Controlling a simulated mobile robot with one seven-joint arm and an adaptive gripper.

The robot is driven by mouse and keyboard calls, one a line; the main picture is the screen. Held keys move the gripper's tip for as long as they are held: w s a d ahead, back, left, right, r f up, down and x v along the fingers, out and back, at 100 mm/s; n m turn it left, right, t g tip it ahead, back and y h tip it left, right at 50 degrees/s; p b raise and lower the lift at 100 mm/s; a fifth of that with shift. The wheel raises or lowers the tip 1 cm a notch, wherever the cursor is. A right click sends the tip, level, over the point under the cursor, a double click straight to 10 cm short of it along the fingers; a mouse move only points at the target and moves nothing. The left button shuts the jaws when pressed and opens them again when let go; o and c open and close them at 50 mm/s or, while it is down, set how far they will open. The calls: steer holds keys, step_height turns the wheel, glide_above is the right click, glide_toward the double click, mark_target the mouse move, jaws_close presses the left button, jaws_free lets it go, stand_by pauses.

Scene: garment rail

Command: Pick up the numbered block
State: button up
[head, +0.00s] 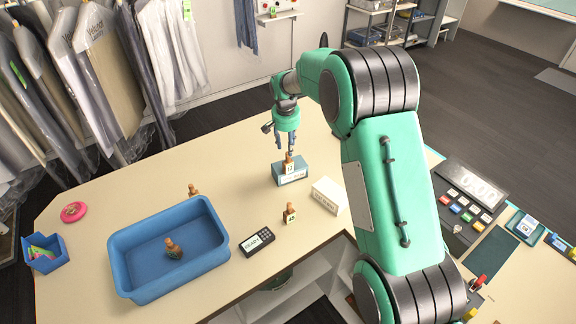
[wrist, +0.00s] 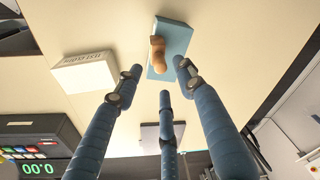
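Several small brown wooden pieces with pale number tags are in the head view; which one is the numbered block I cannot tell. One wooden piece (head: 289,163) stands on a blue-grey box (head: 291,176). Another wooden piece (head: 290,214) stands on the counter in front, a third (head: 193,190) behind the blue bin, and one (head: 174,249) inside the bin. My gripper (head: 286,147) is just above the piece on the box, fingers pointing down. In the wrist view its three fingers (wrist: 160,78) are spread and empty, and that wooden piece (wrist: 157,53) shows beyond their tips.
The blue bin (head: 122,276) stands at the front left. A white box (head: 328,196) lies right of the blue-grey box, and a card reader (head: 257,242) near the front edge. A pink disc (head: 74,212) and small blue tray (head: 44,262) are far left. Garments hang behind.

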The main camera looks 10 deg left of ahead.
mark_target(288, 162)
steer(key=shift+w+f, duration=0.15)
steer(key=shift+f, duration=0.6)
steer(key=shift+f, duration=0.15)
steer(key=shift+w+f+p, duration=0.2)
steer(key=shift+f, duration=1)
steer(key=shift+w+f+p, duration=0.2)
steer(key=shift+f, duration=1)
jaws_close()
